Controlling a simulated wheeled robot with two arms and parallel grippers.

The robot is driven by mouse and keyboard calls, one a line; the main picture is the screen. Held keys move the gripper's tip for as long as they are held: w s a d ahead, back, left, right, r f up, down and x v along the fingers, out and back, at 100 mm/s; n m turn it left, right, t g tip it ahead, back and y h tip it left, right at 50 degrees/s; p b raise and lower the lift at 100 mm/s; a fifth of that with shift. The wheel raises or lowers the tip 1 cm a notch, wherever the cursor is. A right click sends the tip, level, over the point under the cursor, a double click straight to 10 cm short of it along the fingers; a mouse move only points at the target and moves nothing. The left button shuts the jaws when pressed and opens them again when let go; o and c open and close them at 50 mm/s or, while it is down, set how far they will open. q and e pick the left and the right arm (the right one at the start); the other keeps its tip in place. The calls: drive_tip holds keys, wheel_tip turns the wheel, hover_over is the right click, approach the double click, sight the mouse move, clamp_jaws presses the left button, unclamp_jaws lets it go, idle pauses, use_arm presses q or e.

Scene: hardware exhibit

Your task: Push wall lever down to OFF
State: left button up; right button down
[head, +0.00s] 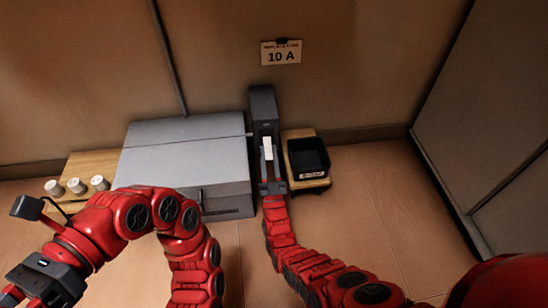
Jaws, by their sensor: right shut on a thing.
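The wall lever (268,149) shows as a pale bar in front of a tall dark grey box (262,103) at the wall. My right gripper (269,177) is at the near end of the bar and is shut on it. The gripper hides that end of the lever, and I cannot read any ON or OFF marking. My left gripper (40,284) is at the lower left, far from the lever; its fingers are not clear.
A large grey cabinet (185,150) stands just left of the lever box. A black bin (308,158) on a wooden stand is close on the right. White cups (77,186) stand on a wooden surface at left. A "10 A" sign (281,54) hangs above. Floor at right is clear.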

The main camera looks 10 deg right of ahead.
drive_tip(key=shift+r, duration=0.1)
idle(0.3)
drive_tip(key=c, duration=0.6)
unclamp_jaws()
drive_tip(key=shift+c, duration=0.2)
